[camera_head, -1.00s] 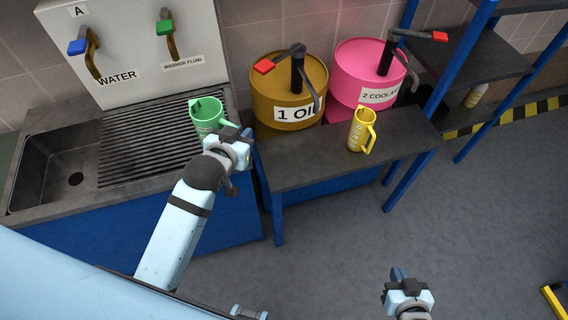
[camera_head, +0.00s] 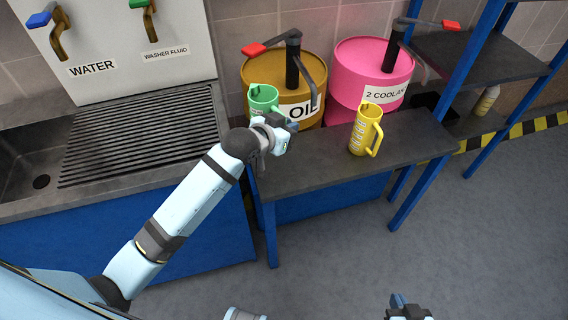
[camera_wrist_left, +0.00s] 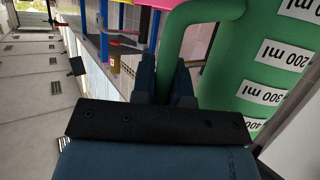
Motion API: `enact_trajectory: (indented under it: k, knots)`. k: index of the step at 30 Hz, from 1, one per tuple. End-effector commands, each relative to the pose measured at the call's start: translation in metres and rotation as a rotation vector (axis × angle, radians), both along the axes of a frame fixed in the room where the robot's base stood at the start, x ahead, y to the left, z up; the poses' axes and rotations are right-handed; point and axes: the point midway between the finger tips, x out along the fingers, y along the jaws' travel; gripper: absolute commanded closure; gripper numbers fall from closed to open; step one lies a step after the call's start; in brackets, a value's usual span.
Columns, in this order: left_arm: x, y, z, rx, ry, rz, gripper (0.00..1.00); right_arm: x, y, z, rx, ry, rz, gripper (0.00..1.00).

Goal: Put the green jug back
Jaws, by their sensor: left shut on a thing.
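The green jug (camera_head: 262,100) is held upright by my left gripper (camera_head: 284,126), in front of the oil drum and over the left end of the dark bench. In the left wrist view the jug (camera_wrist_left: 262,60) fills the right side, with white volume labels, and the left gripper (camera_wrist_left: 168,85) is shut on its handle. I cannot tell whether the jug's base touches the bench. My right gripper (camera_head: 405,302) is at the bottom edge of the head view, partly cut off, away from everything; its fingers are unclear.
A yellow jug (camera_head: 364,132) stands on the bench (camera_head: 310,162). Behind are the oil drum (camera_head: 262,75) and pink coolant drum (camera_head: 362,62) with taps. The sink and grate (camera_head: 150,145) are left. A blue-framed shelf (camera_head: 462,62) stands right. The bench between the jugs is clear.

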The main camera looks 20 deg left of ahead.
Motion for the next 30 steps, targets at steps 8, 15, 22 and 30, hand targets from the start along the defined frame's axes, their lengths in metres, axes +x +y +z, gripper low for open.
enact_trajectory:
  k: [8,15,22,30]
  knots:
    - [0.000,0.000,-0.070,0.001,0.001,0.001,1.00,0.002,-0.003,-0.008,0.001,0.006,-0.007,1.00]
    - [0.000,0.000,-0.089,0.001,-0.001,0.001,1.00,0.002,-0.002,-0.009,0.003,0.007,-0.009,1.00]
    - [0.000,0.000,-0.121,0.000,0.000,0.001,1.00,0.002,-0.001,-0.013,0.007,0.010,-0.009,1.00]
    - [0.000,0.000,-0.128,0.000,-0.003,0.001,1.00,0.002,0.001,-0.012,0.011,0.011,-0.009,1.00]
